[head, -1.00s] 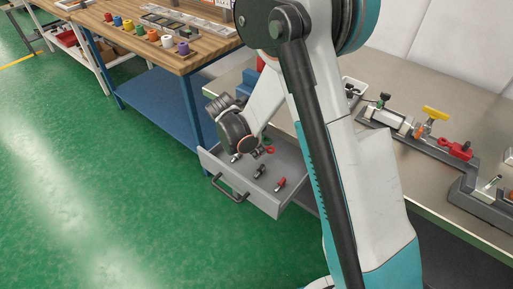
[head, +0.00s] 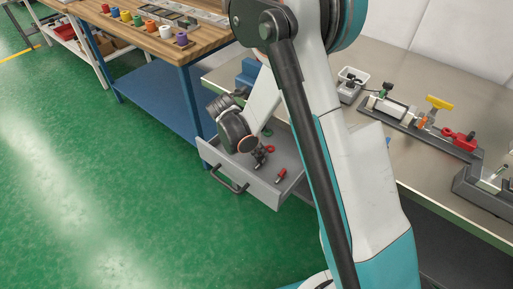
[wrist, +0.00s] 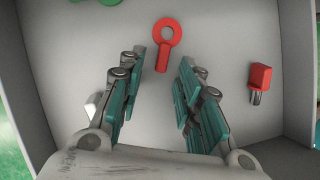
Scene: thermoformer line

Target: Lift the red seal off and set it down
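A red ring with a short flat stem (wrist: 163,45) lies on the grey drawer floor in the wrist view. It also shows in the head view (head: 270,149) beside my fingers. A red block with a metal pin (wrist: 260,79) lies to its right. I cannot tell for certain which red thing is the seal. My gripper (wrist: 154,82) is open, its teal-padded fingers wide apart with nothing between them. The ring lies ahead of the fingertips, roughly in line with the gap. In the head view my gripper is low over the open drawer.
The drawer (head: 258,186) has raised walls around my gripper. A green piece (wrist: 110,2) is cut off at the wrist view's top. A fixture on the bench carries a yellow handle (head: 439,102) and a red part (head: 460,139). A wooden table (head: 205,42) stands behind.

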